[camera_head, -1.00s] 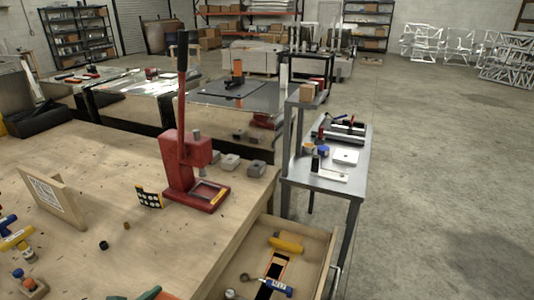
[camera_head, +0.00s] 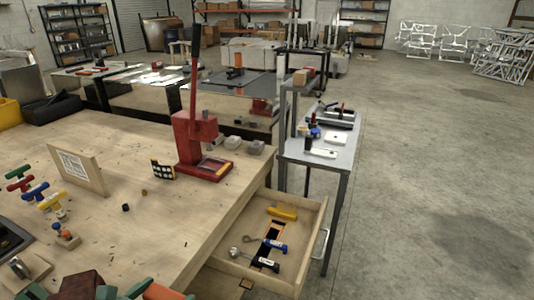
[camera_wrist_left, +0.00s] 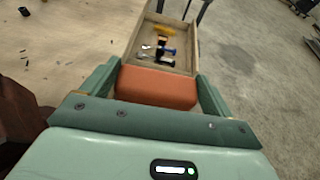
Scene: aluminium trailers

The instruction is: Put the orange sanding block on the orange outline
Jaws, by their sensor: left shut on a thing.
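The orange sanding block (camera_wrist_left: 157,87) is between the green fingers of my left gripper (camera_wrist_left: 157,82) in the left wrist view. The gripper is shut on it. In the head view the block (camera_head: 163,292) and my left gripper (camera_head: 150,290) show only partly at the bottom edge, above the bench front. My right gripper is not in view.
The drawer holds a yellow tool (camera_head: 282,212), a blue-handled tool (camera_head: 275,246) and a dark-handled tool (camera_head: 266,263). A red press (camera_head: 200,150) stands on the wooden bench (camera_head: 130,235). A dark red shape (camera_head: 85,286) lies left of my gripper. Floor to the right is clear.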

